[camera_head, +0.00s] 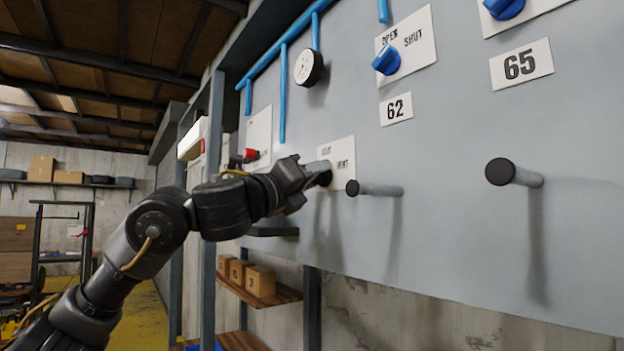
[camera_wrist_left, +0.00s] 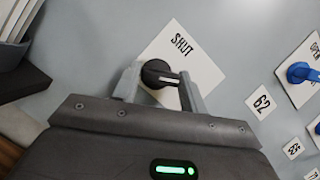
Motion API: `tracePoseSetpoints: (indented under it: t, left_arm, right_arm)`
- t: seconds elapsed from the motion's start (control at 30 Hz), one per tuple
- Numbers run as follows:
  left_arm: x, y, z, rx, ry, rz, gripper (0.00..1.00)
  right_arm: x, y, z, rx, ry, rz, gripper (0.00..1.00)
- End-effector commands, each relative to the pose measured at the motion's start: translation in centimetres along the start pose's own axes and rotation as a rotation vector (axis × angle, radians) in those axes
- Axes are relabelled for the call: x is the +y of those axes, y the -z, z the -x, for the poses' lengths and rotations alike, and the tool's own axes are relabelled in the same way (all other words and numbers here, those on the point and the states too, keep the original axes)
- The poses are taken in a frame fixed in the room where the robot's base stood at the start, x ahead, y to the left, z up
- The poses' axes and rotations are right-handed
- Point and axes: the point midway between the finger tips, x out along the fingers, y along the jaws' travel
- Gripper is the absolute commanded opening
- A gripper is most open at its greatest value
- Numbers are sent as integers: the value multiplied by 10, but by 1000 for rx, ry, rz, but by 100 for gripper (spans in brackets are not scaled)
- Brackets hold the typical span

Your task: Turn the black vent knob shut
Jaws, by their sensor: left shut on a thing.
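The black vent knob (camera_wrist_left: 158,73) sits on a white plate (camera_wrist_left: 188,58) that reads SHUT in the left wrist view; a pale line marks the knob's face. My left gripper (camera_wrist_left: 160,82) has its two fingers on either side of the knob and is shut on it. In the head view the left gripper (camera_head: 318,175) reaches the vent plate (camera_head: 343,158) on the grey panel, and it mostly hides the knob (camera_head: 326,179). My right gripper is not in view.
Grey pegs with black ends (camera_head: 375,189) stick out right of the vent plate. A red knob (camera_head: 250,154) and a gauge (camera_head: 308,68) are to the left. Wooden blocks (camera_head: 260,281) stand on a shelf below.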

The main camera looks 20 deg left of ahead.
Motion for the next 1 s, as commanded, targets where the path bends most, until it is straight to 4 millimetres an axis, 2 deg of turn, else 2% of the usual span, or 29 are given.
tracePoseSetpoints:
  t: [0.7,1.0]
  left_arm:
    - [-4,-4,0,-4,-252,620,20]
    - [-3,-6,-1,-4,-338,829,20]
  right_arm:
    - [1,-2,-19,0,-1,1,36]
    - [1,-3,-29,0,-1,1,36]
